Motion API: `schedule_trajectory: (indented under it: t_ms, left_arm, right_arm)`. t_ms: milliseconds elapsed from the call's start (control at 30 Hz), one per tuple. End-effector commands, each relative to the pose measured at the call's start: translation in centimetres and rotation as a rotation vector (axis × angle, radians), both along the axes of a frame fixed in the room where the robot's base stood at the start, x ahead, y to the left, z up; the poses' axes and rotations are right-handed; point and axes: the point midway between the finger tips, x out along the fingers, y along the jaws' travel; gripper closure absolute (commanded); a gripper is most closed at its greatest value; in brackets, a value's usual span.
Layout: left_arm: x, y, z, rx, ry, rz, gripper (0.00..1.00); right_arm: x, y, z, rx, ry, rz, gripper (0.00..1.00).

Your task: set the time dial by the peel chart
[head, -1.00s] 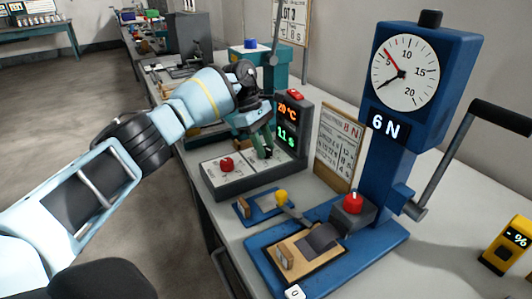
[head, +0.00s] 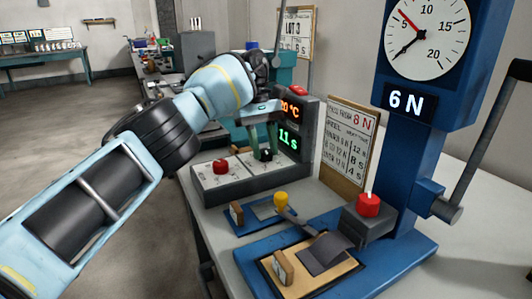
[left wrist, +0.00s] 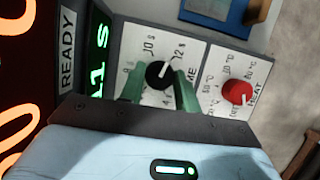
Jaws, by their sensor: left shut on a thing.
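The time dial is a black knob (left wrist: 160,74) on a white, marked panel, also visible in the head view (head: 266,154). Its white mark points between 10 s and 12 s. My left gripper (head: 263,145) has its green fingers shut on the knob from both sides; the wrist view shows them close up (left wrist: 159,92). The green readout (head: 289,139) shows 11 s. The peel chart (head: 347,145) stands on a board right of the control box, headed 8 N, with rows of times only partly legible. The blue tester's display (head: 409,101) reads 6 N. My right gripper is out of view.
A red heat knob (head: 221,167) sits left of the time dial on the same box. A blue fixture with a yellow-knobbed lever (head: 281,199) and a red button (head: 368,204) stand in front. A LOT 3 board (head: 298,33) is behind.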

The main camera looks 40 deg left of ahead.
Motion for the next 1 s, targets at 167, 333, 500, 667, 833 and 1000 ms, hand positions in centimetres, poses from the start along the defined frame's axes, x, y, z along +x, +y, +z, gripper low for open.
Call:
schedule_trajectory:
  t_ms: [167, 333, 500, 667, 833, 1000]
  left_arm:
    - [0.01, 0.05, -0.09, 0.002, 0.000, -0.010, 0.91]
    - [0.00, 0.05, -0.04, 0.002, 0.000, -0.010, 0.91]
    - [0.00, 0.06, -0.05, 0.002, 0.001, -0.009, 0.66]
    - [0.00, 0.04, -0.06, 0.002, 0.001, -0.009, 0.46]
    - [0.00, 0.03, -0.04, 0.002, 0.001, -0.009, 0.46]
    - [-0.01, -0.05, 0.10, 0.001, 0.001, -0.010, 0.46]
  right_arm:
    - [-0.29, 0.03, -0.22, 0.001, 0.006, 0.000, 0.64]
    - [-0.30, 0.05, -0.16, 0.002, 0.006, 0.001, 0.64]
    - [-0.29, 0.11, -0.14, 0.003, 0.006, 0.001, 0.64]
    - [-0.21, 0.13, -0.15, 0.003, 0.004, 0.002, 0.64]
    - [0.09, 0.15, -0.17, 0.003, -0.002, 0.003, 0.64]
    - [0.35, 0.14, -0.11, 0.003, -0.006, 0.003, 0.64]
